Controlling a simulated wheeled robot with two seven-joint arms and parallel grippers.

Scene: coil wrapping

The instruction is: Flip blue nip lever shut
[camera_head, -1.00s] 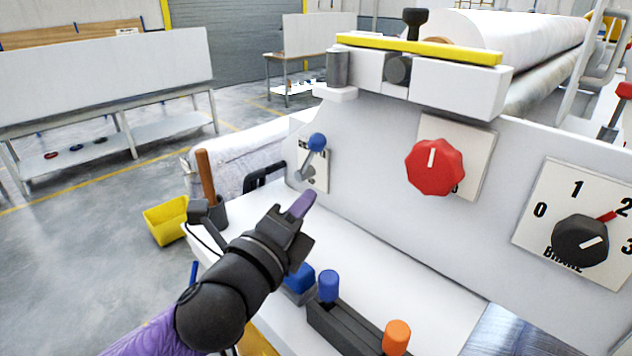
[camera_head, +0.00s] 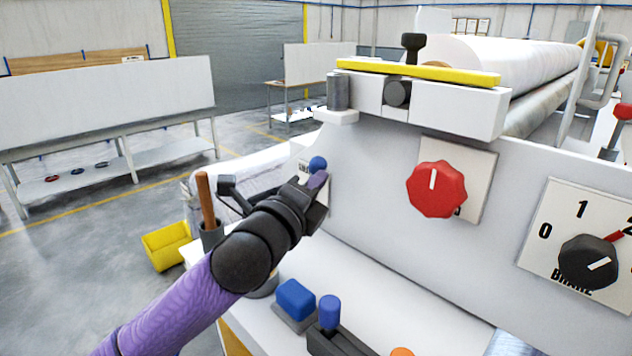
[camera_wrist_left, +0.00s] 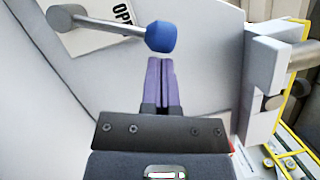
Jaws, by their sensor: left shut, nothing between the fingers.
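The nip lever shows its blue ball knob (camera_head: 317,164) on the white machine side panel. In the left wrist view, the knob (camera_wrist_left: 161,36) sits at the end of a grey rod that runs left to a grey pivot over a label plate (camera_wrist_left: 100,30) with partly hidden lettering. My left gripper (camera_head: 318,180) is shut and empty, with purple fingertips just below the knob in the head view. In the left wrist view the closed fingertips (camera_wrist_left: 160,62) lie just beneath the knob; I cannot tell whether they touch. My gripper hides most of the lever's rod in the head view. My right gripper is not in view.
A red knob (camera_head: 436,189) and a black brake dial (camera_head: 590,262) are on the panel to the right. A blue button (camera_head: 295,299) and a blue-topped lever (camera_head: 330,312) stand on the ledge below. A brown-handled tool (camera_head: 206,200) stands in a cup at left.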

